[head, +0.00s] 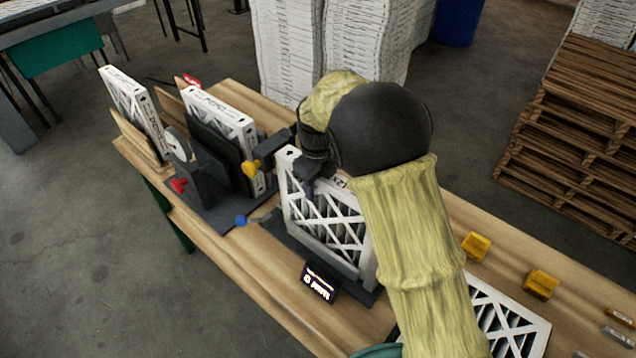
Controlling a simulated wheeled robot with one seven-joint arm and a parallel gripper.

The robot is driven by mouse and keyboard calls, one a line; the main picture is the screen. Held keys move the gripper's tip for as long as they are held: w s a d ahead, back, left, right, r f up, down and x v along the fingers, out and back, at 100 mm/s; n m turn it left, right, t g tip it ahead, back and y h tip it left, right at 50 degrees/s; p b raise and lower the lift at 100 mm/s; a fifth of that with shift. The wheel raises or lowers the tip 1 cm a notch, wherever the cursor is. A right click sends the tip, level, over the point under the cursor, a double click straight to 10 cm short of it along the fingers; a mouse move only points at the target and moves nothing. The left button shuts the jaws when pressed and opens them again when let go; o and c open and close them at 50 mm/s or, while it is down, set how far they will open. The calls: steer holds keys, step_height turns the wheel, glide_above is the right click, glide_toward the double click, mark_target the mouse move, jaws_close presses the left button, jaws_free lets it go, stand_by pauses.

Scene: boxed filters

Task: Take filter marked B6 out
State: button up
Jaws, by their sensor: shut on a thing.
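A white-framed filter (322,224) with diagonal lattice and dark pleats stands upright at a dark base (283,232) in the middle of the bench. My gripper (312,186) is at its upper left edge and shut on it. My arm covers the filter's right part. Two more white-framed filters stand to the left: one in a dark fixture (222,112), one at the far left end (130,98). Another filter (510,318) lies flat at the lower right, partly behind my arm. I cannot read B6 on any of them.
A small display (319,282) stands before the dark base. The fixture carries a dial (178,144), a red knob (179,185) and a yellow knob (250,168). Yellow blocks (476,245) lie on the wooden bench (250,302) at right. Pallets (570,130) stand beyond.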

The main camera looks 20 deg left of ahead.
steer(key=shift+f, duration=0.1)
stand_by(0.7)
steer(key=o, duration=0.7)
steer(key=shift+o, duration=0.2)
step_height(320, 180, up, 5)
steer(key=p, duration=0.4)
steer(key=shift+s+f, duration=0.1)
steer(key=shift+f, duration=0.1)
steer(key=shift+r+p, duration=1.25)
steer(key=shift+p, duration=0.15)
